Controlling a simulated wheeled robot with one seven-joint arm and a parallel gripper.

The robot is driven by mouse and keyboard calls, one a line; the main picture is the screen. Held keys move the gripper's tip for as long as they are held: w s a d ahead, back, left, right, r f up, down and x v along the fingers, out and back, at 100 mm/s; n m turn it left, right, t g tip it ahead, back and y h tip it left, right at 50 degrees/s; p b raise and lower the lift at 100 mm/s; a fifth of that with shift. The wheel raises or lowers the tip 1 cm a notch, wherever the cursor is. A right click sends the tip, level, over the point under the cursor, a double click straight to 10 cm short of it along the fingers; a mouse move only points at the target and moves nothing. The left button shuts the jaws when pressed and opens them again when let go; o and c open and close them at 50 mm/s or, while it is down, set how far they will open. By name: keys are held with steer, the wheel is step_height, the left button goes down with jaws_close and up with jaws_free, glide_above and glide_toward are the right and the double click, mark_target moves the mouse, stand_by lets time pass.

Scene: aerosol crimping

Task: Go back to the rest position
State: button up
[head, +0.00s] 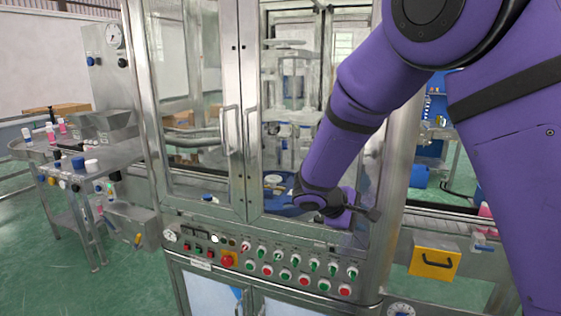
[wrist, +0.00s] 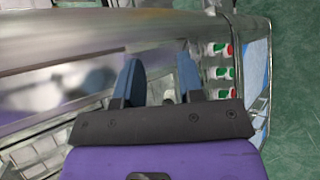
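My purple arm reaches down from the upper right in the head view, and my gripper (head: 374,214) is in front of the aerosol crimping machine's lower right side, just above the button panel (head: 290,262). In the wrist view my gripper (wrist: 159,78) shows two blue fingers standing apart with nothing held between them. Behind them is a blurred metal surface (wrist: 60,52), and red and green buttons (wrist: 220,73) show to the right. The exact distance from the fingers to the machine is hard to tell.
The machine's glass doors have metal handles (head: 233,130). A blue round part (head: 284,205) shows low on the machine, partly behind my arm. A side table (head: 105,155) with bottles and caps stands left. A yellow box (head: 435,258) is at right. Green floor (head: 40,245) is clear at lower left.

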steer(key=s+d+r+m+g+y, duration=0.1)
steer(key=s+d+r+m+y, duration=0.3)
steer(key=s+d+r, duration=0.5)
steer(key=s+d+r+m+y, duration=0.35)
steer(key=s+r, duration=0.35)
steer(key=s, duration=0.5)
steer(key=s+a+r+m+t+y, duration=0.1)
steer(key=s+r+m+t+y, duration=0.1)
steer(key=s, duration=0.7)
steer(key=shift+s+a+m, duration=0.35)
steer(key=shift+s+a, duration=0.05)
